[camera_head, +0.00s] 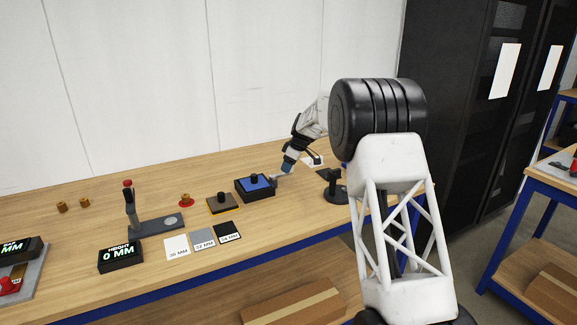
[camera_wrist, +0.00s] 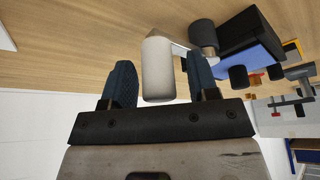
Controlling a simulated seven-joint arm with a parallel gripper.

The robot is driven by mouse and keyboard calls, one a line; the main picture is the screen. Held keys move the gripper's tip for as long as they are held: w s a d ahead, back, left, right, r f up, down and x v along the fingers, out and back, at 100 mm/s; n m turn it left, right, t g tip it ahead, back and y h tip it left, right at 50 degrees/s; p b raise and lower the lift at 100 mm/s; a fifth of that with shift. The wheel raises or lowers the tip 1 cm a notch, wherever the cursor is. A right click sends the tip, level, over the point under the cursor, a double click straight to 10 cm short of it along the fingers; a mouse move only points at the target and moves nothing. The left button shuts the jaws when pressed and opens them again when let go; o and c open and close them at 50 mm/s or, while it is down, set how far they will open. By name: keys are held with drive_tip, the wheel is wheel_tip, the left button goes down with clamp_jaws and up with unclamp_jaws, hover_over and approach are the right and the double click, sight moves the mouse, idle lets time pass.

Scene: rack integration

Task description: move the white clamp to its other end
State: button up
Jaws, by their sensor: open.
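A black box with a blue top (camera_head: 256,186) sits on the wooden bench, with a small black knob on top. A pale clamp lever (camera_head: 276,181) sticks out from its right side. In the wrist view the clamp's white rounded handle (camera_wrist: 157,72) lies between my two blue fingertips, with a visible gap on each side. A thin arm joins it to a dark cylinder (camera_wrist: 203,37) beside the box (camera_wrist: 245,52). My gripper (camera_head: 287,168) is open around the handle; contact does not show.
A dark block on an orange-edged base (camera_head: 222,203) stands left of the box. A black stand (camera_head: 334,188) is close on the right. Labelled cards (camera_head: 203,239), a height gauge (camera_head: 155,225) and its display (camera_head: 120,256) are further left.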

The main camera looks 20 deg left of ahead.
clamp_jaws()
idle(0.4)
drive_tip(key=shift+s+d+m, duration=0.1)
drive_tip(key=shift+s+m, duration=0.05)
drive_tip(key=shift+m, duration=0.15)
drive_tip(key=shift+s+d+m+t, duration=0.4)
drive_tip(key=shift+s+m, duration=0.1)
drive_tip(key=shift+m, duration=0.35)
drive_tip(key=shift+s+d+m+t, duration=0.3)
drive_tip(key=shift+s+m+t, duration=0.15)
drive_tip(key=shift+m, duration=0.4)
drive_tip(key=s+m, duration=0.1)
drive_tip(key=m, duration=0.1)
drive_tip(key=s+m+t+h, duration=0.1)
drive_tip(key=m, duration=0.1)
drive_tip(key=shift+s+d, duration=0.2)
drive_tip(key=shift+d, duration=0.2)
drive_tip(key=s+m+t+h, duration=0.1)
drive_tip(key=s+m, duration=0.1)
drive_tip(key=m, duration=0.2)
drive_tip(key=shift+s, duration=0.2)
drive_tip(key=shift+s+a+m+t+h, duration=0.25)
drive_tip(key=shift+s+m+h, duration=0.25)
drive_tip(key=shift+m, duration=0.5)
drive_tip(key=shift+s+a+m+t+h, duration=0.25)
drive_tip(key=shift+s+m, duration=0.4)
drive_tip(key=shift+m, duration=0.35)
